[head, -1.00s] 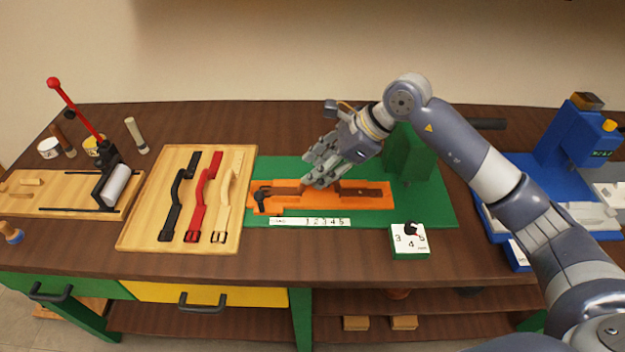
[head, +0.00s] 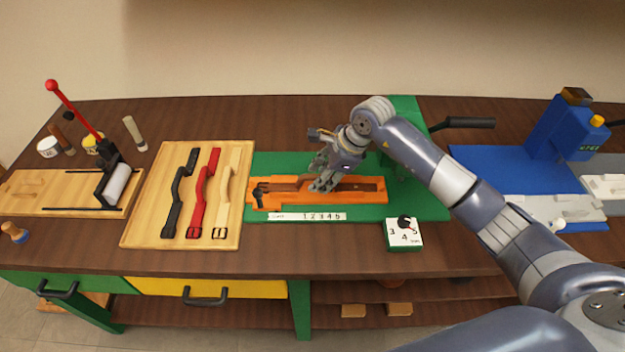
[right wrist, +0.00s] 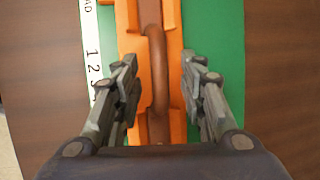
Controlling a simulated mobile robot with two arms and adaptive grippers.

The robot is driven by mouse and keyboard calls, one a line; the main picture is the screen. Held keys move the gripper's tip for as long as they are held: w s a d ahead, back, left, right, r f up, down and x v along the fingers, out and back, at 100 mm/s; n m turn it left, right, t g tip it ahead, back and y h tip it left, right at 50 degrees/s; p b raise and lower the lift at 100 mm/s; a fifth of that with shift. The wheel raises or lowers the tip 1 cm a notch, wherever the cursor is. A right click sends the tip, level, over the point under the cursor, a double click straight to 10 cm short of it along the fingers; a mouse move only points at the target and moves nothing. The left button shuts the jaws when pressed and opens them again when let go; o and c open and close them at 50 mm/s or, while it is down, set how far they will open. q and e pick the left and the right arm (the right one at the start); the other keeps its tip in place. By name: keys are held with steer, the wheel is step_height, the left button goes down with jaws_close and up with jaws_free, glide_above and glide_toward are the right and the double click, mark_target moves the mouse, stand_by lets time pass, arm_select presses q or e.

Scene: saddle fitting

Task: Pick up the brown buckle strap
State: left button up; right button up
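The brown buckle strap (head: 285,186) lies lengthwise in the orange holder (head: 372,197) on the green base. It also shows in the right wrist view (right wrist: 157,75), with a raised looped part between my fingers. My right gripper (head: 325,183) is over the middle of the strap. In the right wrist view its fingers (right wrist: 160,88) are spread apart, one on each side of the strap, with gaps between them and the strap. Part of the strap is hidden behind the gripper in the head view. My left gripper is not in view.
A wooden board (head: 152,210) with black (head: 174,205), red (head: 199,200) and tan (head: 223,200) straps lies to the left. A numbered dial box (head: 404,236) stands in front of the green base (head: 432,205). A blue machine (head: 565,130) is at the right.

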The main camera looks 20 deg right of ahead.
steer(key=shift+w+a+f, duration=0.15)
steer(key=shift+w+f, duration=0.05)
steer(key=shift+f, duration=0.3)
jaws_close()
steer(key=shift+r, duration=0.1)
